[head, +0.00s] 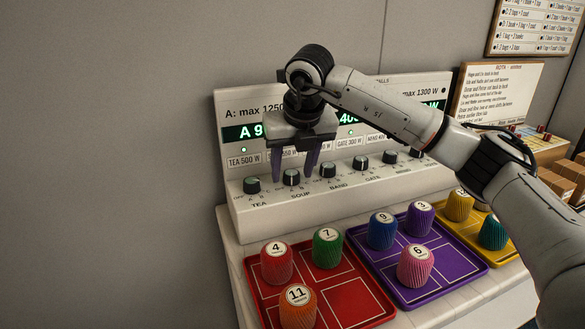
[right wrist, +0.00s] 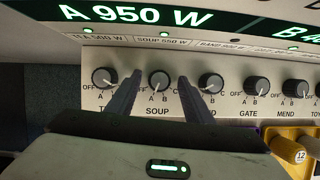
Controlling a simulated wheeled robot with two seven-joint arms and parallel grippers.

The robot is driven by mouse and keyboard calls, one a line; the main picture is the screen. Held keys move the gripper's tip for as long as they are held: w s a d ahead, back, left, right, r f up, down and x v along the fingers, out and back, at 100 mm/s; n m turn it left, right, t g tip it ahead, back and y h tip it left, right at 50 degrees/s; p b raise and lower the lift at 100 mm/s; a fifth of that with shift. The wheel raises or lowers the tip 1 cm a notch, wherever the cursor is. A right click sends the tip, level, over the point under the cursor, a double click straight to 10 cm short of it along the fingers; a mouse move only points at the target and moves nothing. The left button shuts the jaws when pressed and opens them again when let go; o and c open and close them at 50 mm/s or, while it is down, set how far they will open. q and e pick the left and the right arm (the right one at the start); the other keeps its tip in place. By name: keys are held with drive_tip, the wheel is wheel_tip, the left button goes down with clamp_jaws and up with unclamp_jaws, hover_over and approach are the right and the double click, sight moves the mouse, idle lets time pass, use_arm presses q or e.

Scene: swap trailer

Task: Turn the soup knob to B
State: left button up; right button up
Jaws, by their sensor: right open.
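The soup knob (head: 291,177) is a dark round knob on the sloped front of the white control panel, second from the left, above the label SOUP. In the right wrist view the soup knob (right wrist: 159,79) has OFF, A and B printed around it; I cannot tell surely where its pointer stands. My right gripper (head: 293,177) is open, pointing down, with one finger on each side of the soup knob. In the right wrist view the right gripper (right wrist: 160,80) shows gaps between fingers and knob. My left gripper is not in view.
The tea knob (head: 251,185) is close on the left and the band knob (head: 327,170) close on the right. The panel display (right wrist: 137,14) reads A 950 W. Red (head: 348,303), purple (head: 435,284) and yellow trays with numbered spools lie in front.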

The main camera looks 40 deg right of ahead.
drive_tip(key=shift+c, duration=0.4)
drive_tip(key=c, duration=0.9)
drive_tip(key=shift+c, duration=0.2)
drive_tip(key=n, duration=0.2)
drive_tip(key=n+y+p, duration=0.1)
drive_tip(key=n, duration=0.1)
drive_tip(key=shift+d+y, duration=0.15)
drive_tip(key=shift+y, duration=0.15)
drive_tip(key=n+y+p, duration=0.1)
drive_tip(key=n, duration=0.2)
drive_tip(key=shift+d+p, duration=0.1)
drive_tip(key=shift+p, duration=0.2)
drive_tip(key=shift+n, duration=0.3)
